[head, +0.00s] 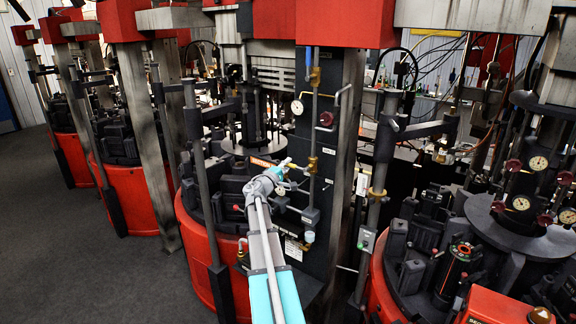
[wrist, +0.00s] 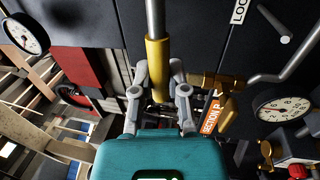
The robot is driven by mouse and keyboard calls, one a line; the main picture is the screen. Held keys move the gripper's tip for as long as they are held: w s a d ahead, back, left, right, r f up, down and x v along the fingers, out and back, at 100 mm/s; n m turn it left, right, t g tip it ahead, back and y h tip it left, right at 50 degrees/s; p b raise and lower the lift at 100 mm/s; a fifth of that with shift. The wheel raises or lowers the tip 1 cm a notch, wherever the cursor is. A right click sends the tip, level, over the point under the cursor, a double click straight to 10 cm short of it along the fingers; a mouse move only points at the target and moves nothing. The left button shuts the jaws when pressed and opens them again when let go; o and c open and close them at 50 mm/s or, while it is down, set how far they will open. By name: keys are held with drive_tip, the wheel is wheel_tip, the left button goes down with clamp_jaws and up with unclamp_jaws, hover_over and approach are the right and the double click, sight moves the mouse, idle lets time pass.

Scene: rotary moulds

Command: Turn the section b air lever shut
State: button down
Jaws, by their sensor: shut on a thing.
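My gripper (wrist: 160,76) is shut on the yellow sleeve of the section b air lever (wrist: 158,55), one finger on each side. The lever's grey rod runs up out of the wrist view. An orange label (wrist: 211,114) reading "SECTION" and a partly hidden letter is just right of the fingers. A brass valve fitting (wrist: 207,80) is close by on the right. In the head view my gripper (head: 285,165) is at the dark panel (head: 327,145), left of a brass valve (head: 312,163). The gripper hides most of the lever there.
A pressure gauge (wrist: 283,108) and bent grey pipe stand right of the gripper, with another gauge (wrist: 25,35) at left. Red-based mould machines (head: 130,195) line up on both sides, with posts between. The grey floor (head: 60,250) is clear at left.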

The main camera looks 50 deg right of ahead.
drive_tip(key=shift+w+a, duration=0.1)
drive_tip(key=c, duration=0.9)
unclamp_jaws()
drive_tip(key=shift+c, duration=0.2)
drive_tip(key=o, duration=0.3)
drive_tip(key=shift+w+f, duration=0.1)
drive_tip(key=shift+s, duration=0.2)
